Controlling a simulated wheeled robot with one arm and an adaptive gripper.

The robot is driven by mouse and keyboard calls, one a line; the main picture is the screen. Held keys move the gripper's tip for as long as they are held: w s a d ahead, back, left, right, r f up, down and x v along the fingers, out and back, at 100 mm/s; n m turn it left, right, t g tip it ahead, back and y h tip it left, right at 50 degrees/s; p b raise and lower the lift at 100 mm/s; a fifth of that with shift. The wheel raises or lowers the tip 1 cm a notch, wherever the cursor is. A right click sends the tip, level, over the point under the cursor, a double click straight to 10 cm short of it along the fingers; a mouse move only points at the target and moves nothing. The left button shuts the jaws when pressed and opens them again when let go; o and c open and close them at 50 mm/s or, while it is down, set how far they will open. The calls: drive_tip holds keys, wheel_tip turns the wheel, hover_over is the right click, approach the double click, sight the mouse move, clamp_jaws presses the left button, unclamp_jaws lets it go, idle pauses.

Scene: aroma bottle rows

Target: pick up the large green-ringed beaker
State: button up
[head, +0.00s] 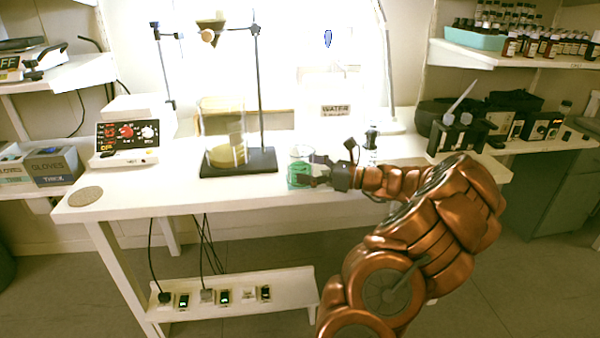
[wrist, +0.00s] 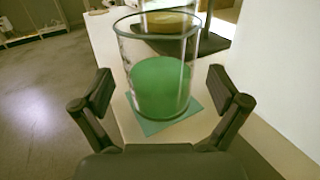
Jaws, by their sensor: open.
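The green-ringed beaker (head: 300,168) is clear glass with green contents, standing upright on the white table (head: 170,190) just right of a dark stand base. In the wrist view the beaker (wrist: 160,75) fills the middle, with a dark green rim and a teal square (wrist: 160,122) under it. My gripper (head: 318,172) is at the beaker's right side in the head view. In the wrist view its two dark fingers (wrist: 160,92) are spread wide, one on each side of the beaker, with visible gaps to the glass. Nothing is held.
A stand (head: 238,161) with a large glass vessel (head: 222,125) is close left of the beaker. A control box (head: 127,135) stands farther left. A small clear bottle (head: 371,150) stands behind my wrist. The table's front left is mostly clear, except for a round coaster (head: 86,196).

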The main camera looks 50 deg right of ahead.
drive_tip(key=shift+x, duration=0.95)
drive_tip(key=shift+r, duration=0.1)
drive_tip(key=c, duration=1.5)
